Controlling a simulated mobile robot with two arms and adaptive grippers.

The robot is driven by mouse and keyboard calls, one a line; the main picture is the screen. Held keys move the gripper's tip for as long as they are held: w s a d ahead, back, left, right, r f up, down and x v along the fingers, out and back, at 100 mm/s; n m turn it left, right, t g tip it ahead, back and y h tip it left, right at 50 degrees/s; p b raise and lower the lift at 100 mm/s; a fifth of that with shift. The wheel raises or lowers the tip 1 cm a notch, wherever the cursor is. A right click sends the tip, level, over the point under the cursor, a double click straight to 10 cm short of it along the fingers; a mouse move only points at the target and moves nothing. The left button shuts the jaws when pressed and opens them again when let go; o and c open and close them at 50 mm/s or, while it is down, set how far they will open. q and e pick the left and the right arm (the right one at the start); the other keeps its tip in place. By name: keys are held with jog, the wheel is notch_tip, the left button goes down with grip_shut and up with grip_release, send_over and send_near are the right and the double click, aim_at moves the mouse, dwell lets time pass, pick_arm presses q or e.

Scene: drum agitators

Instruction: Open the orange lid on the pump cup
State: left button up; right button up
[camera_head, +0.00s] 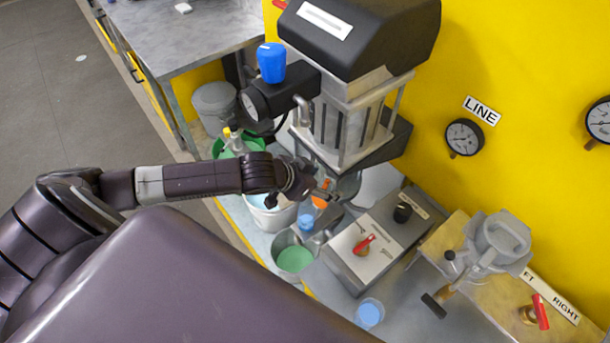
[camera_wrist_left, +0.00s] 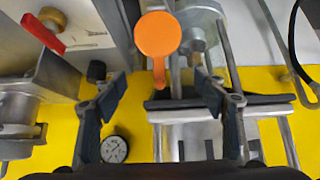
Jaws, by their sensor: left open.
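The orange lid (camera_wrist_left: 158,34) shows in the left wrist view as a round disc with a narrow tab pointing toward my gripper. It covers the grey metal pump cup (camera_wrist_left: 201,18), of which only part shows. I cannot tell whether a finger touches the lid. My right gripper is not in view.
The pump machine (camera_head: 346,38) with a blue knob (camera_head: 271,62) rises close above my left gripper. A grey box with a red lever (camera_head: 364,245), a bucket with green contents (camera_head: 294,260) and a blue cup (camera_head: 369,313) crowd the bench. A yellow wall stands behind.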

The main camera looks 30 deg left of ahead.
pick_arm(q)
jog(key=v, duration=0.7)
dwell(0.4)
jog(key=shift+s, duration=0.15)
dwell(0.7)
